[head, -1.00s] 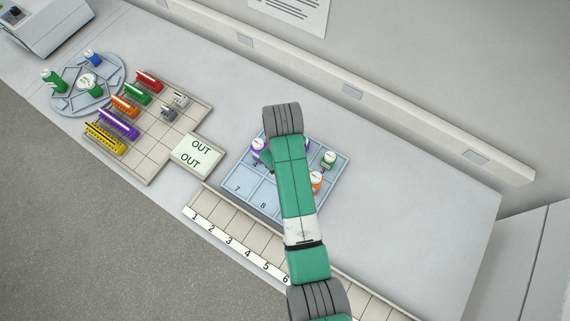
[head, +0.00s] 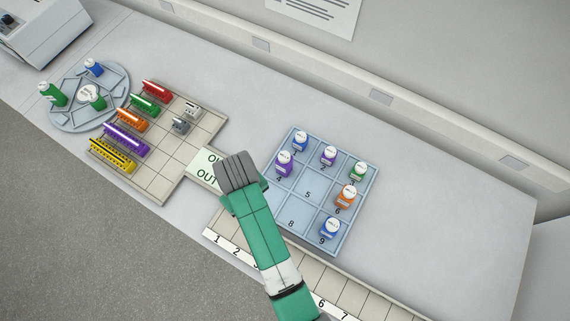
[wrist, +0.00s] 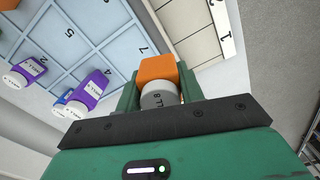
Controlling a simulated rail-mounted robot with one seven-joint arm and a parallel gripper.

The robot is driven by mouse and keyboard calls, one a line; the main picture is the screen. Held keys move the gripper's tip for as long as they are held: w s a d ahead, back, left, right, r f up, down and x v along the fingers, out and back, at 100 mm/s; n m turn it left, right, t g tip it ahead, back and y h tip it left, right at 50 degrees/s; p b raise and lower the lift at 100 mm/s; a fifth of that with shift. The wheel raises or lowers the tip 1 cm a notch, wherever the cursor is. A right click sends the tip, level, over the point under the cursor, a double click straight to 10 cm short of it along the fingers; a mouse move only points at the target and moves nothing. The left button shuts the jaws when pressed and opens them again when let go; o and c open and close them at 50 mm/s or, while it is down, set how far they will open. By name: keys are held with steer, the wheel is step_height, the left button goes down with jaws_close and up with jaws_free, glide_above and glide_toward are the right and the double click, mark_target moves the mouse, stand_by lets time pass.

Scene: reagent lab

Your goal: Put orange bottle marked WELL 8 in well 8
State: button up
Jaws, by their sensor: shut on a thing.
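My gripper (wrist: 160,95) is shut on an orange bottle (wrist: 158,71) with a white cap, tipped in the wrist view; the cap lettering is partly readable and includes an 8. In the head view my arm hides the bottle and fingers; its end is left of the blue tray, near the OUT plate. The numbered blue tray (head: 308,194) also shows in the wrist view (wrist: 98,22). Well 8 (head: 291,223) is empty, between well 7, mostly hidden by my arm, and well 9, which holds a blue bottle (head: 330,228).
Well 5 is empty. Well 6 holds another orange bottle (head: 346,196); well 4 holds a purple one (head: 285,164). Bottles also stand in the tray's back row. A numbered strip (head: 327,303) runs along the front. A rack area (head: 160,172) and round carousel (head: 72,112) stand left.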

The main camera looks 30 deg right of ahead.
steer(key=s+d+f+n, duration=0.1)
steer(key=s, duration=0.6)
steer(key=s+d+f+n, duration=0.1)
steer(key=s+d+f, duration=0.1)
steer(key=s, duration=0.5)
steer(key=s+d+f+n+p, duration=0.1)
steer(key=s+f, duration=0.1)
steer(key=s, duration=0.6)
steer(key=shift+d+n, duration=0.25)
steer(key=shift+n, duration=0.05)
glide_above(297, 214)
steer(key=shift+s+a+f, duration=0.15)
steer(key=shift+s+f, duration=0.15)
steer(key=shift+f, duration=0.45)
steer(key=shift+w+f, duration=0.15)
steer(key=shift+f, duration=0.75)
steer(key=shift+w+f, duration=0.1)
steer(key=shift+f, duration=0.75)
steer(key=shift+f, duration=0.1)
steer(key=o, duration=1)
step_height(297, 214, up, 12)
steer(key=shift+r+p, duration=0.15)
steer(key=shift+p, duration=0.45)
